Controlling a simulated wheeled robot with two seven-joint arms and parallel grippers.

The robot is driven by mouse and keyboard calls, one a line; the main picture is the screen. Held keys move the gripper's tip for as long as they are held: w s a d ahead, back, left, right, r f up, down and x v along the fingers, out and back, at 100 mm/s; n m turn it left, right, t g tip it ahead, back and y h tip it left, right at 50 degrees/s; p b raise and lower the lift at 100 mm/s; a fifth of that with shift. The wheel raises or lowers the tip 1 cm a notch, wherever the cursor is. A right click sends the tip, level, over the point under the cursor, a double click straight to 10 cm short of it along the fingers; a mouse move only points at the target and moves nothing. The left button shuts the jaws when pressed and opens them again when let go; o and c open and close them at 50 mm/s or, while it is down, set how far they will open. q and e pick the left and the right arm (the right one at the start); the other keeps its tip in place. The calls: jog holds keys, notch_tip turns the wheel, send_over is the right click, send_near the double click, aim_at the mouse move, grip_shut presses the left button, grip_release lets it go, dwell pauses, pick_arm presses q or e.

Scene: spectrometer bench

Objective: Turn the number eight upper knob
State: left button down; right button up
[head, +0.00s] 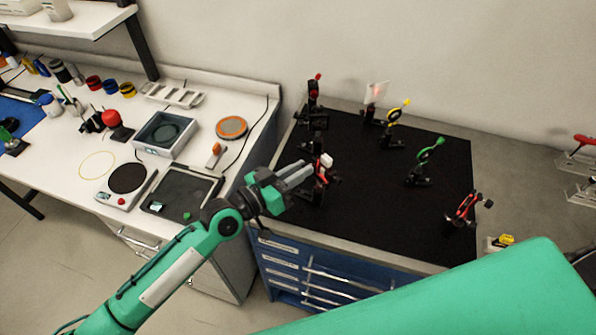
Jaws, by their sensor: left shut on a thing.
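Several optical mounts stand on the black breadboard (370,215). My left gripper (303,172) reaches in from the left to the mount with red and white parts (322,170) near the breadboard's left edge. Its fingers are shut on a knob at the left side of that mount. The fingers hide the knob itself, and no number can be read on any mount. My right gripper is out of view.
Behind stand a dark mount with a red top (314,90), a clear plate (376,92), a yellow mount (395,114) and a green mount (429,152). A red mount (464,208) stands at right. The breadboard's middle is clear. A white bench (190,92) holds scales and trays.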

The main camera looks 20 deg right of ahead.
pick_arm(q)
jog(key=shift+n, duration=1.2)
jog(key=c, duration=1.4)
grip_release()
jog(key=shift+o, duration=0.2)
jog(key=b+v, duration=0.6)
jog(key=v, duration=0.7)
jog(key=shift+a, duration=0.4)
jog(key=shift+s, duration=0.1)
